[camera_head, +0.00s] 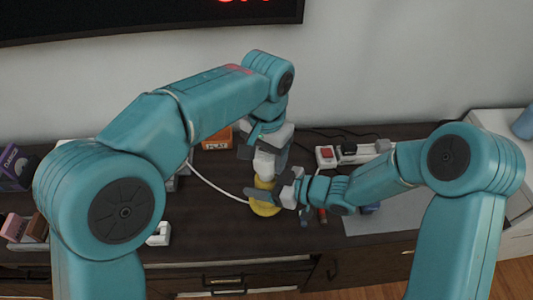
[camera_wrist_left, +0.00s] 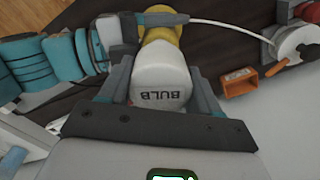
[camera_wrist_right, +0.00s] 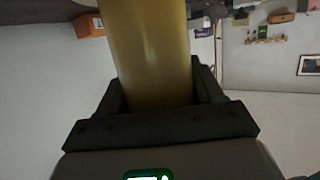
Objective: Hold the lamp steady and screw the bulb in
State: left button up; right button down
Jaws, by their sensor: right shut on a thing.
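The yellow lamp (camera_head: 264,208) stands on the dark cabinet top, with a white cord running off to the left. My right gripper (camera_head: 277,191) is shut on its body; the yellow body fills the space between the fingers in the right wrist view (camera_wrist_right: 150,50). The white bulb (camera_head: 264,164), marked BULB in the left wrist view (camera_wrist_left: 160,78), is at the top end of the lamp, in line with it. My left gripper (camera_head: 263,152) comes from above with its fingers on both sides of the bulb. Whether they press on it is unclear. The joint between bulb and lamp is partly hidden.
An orange box (camera_head: 217,138) is behind the lamp to the left. A white power strip with a red switch (camera_head: 326,154) is behind to the right. A grey mat (camera_head: 385,217) lies at right. Dark boxes (camera_head: 15,168) stand at far left. A screen hangs on the wall.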

pick_arm(q)
jog(key=shift+c, duration=0.7)
jog(key=o, duration=1.2)
jog(key=shift+o, duration=0.2)
jog(key=shift+r, duration=0.1)
notch_tip(320, 180, up, 12)
